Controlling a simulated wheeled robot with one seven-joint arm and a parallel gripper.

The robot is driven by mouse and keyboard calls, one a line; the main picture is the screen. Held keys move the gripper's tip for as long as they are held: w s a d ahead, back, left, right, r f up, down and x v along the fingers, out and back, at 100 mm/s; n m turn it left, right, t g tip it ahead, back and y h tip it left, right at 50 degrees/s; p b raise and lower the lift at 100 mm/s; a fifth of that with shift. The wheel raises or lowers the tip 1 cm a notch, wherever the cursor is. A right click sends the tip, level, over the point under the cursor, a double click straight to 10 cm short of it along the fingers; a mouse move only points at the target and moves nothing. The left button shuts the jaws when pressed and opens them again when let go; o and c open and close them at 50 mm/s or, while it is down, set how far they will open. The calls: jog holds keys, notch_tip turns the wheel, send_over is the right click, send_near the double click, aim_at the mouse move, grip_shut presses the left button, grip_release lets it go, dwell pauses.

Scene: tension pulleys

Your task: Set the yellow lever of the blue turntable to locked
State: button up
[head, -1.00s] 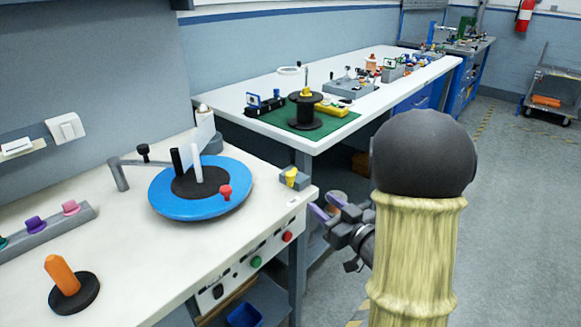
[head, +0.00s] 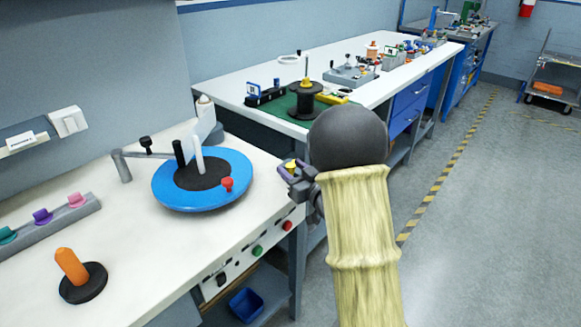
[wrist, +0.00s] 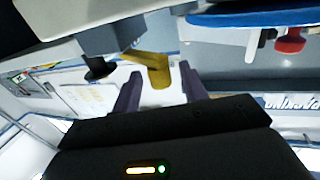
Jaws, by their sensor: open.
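The blue turntable (head: 226,196) sits on the white bench, with a black hub, a white post, a black post and a red knob (head: 227,184). The yellow lever (head: 291,164) is at the bench's right edge, partly hidden by my gripper. My gripper (head: 291,171) is open, its purple fingers right at the lever. In the wrist view my gripper (wrist: 160,86) has the bent yellow lever (wrist: 151,66) between its fingertips in the picture, beside a grey block with a black knob. I cannot tell whether they touch. The turntable's blue rim (wrist: 250,18) shows at upper right, upside down.
An orange handle on a black base (head: 74,270) and a rack of coloured knobs (head: 45,220) stand on the bench at left. Green and red buttons (head: 257,251) are on its front. A second bench (head: 235,88) with a black spool stands behind.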

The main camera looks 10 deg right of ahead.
jog(key=shift+w+a, duration=0.25)
jog(key=shift+w, duration=0.3)
grip_shut()
jog(key=shift+w+a+r+y, duration=0.1)
jog(key=shift+y, duration=0.2)
